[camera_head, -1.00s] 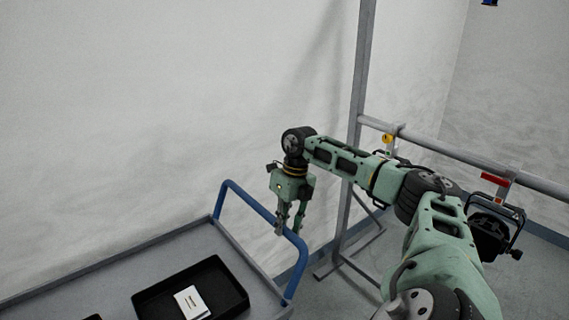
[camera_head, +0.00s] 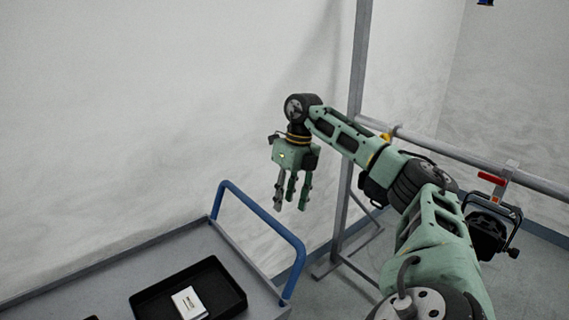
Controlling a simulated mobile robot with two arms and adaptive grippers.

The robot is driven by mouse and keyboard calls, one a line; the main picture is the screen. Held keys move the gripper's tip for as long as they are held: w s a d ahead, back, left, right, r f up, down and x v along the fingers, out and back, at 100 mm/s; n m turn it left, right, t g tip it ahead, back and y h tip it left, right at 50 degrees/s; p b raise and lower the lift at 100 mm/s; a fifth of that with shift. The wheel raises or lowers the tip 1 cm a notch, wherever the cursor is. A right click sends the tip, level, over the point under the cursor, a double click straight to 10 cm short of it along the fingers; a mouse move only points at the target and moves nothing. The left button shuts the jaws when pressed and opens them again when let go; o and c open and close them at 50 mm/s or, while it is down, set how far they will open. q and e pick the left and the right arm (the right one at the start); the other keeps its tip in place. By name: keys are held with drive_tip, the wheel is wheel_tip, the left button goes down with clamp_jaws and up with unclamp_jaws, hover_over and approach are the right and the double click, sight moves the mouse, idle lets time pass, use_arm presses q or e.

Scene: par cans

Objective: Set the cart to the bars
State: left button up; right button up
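The grey cart (camera_head: 137,262) stands at the lower left, with a blue tubular handle (camera_head: 262,216) at its right end. A grey horizontal bar (camera_head: 450,154) runs to the right from an upright post (camera_head: 354,130). A black par can (camera_head: 489,228) hangs from the bar by a clamp with a red handle (camera_head: 491,179). My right gripper (camera_head: 291,203) is above and beside the cart handle, pointing down, with its fingers apart and nothing between them. It looks clear of the handle. My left gripper is not in view.
A black tray (camera_head: 232,284) on the cart holds a white card or box (camera_head: 189,303). A second dark thing shows only at the bottom edge. A yellow piece (camera_head: 387,137) sits on the bar behind my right arm. White walls stand close behind.

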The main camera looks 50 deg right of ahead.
drive_tip(key=r, duration=0.3)
drive_tip(key=shift+d+r, duration=0.4)
